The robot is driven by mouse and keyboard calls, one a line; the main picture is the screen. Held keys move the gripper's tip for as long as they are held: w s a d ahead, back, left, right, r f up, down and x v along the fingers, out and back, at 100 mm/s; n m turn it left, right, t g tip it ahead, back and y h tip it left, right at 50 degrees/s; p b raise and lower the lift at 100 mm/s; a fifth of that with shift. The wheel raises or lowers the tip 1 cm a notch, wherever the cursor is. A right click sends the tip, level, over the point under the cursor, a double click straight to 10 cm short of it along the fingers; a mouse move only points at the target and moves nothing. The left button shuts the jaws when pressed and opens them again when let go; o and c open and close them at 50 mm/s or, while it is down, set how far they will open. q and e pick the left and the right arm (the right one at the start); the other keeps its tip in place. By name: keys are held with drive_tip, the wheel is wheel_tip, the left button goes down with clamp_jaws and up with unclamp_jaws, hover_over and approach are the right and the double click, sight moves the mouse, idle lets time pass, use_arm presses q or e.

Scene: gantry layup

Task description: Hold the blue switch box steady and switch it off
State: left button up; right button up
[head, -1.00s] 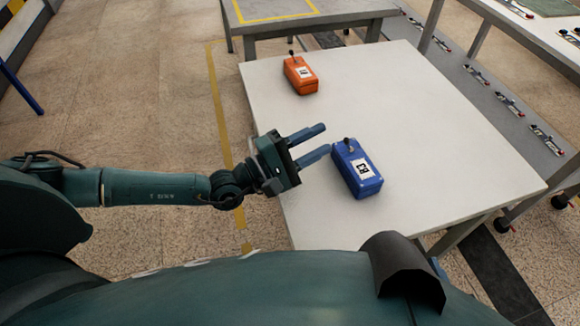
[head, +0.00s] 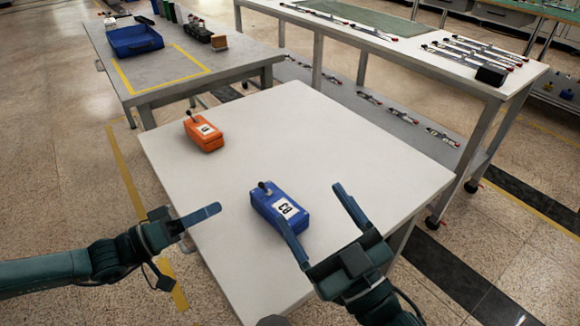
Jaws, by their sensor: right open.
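The blue switch box (head: 283,208) stands on the white table (head: 345,140), with a white "B3" label on top. Its small dark lever (head: 264,187) sticks up at the far-left end; whether it is on or off I cannot tell. My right gripper (head: 310,205) is open at the box's near right side. Its left finger overlaps the box's near edge in the picture; I cannot tell if they touch. My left gripper (head: 205,222) is left of the box, over the table's left edge, apart from it. One finger shows clearly, so its opening is unclear.
An orange switch box (head: 204,134) with a lever stands at the table's far left. A grey table (head: 205,58) with a blue bin (head: 134,41) is behind. A workbench (head: 400,50) with rails stands at the back right. The white table's right half is clear.

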drive_tip(key=s+a+r+n+g+y, duration=0.3)
drive_tip(key=a+r+n+g+y, duration=0.7)
drive_tip(key=n+g+y, duration=0.6)
drive_tip(key=s+a+n+g+h, duration=0.4)
drive_tip(key=n+g, duration=0.4)
drive_tip(key=n, duration=0.4)
drive_tip(key=n+t+h, duration=0.5)
drive_tip(key=n+h, duration=0.2)
drive_tip(key=h, duration=1.6)
approach(292, 214)
wheel_tip(292, 214, down, 11)
drive_tip(key=shift+r, duration=0.1)
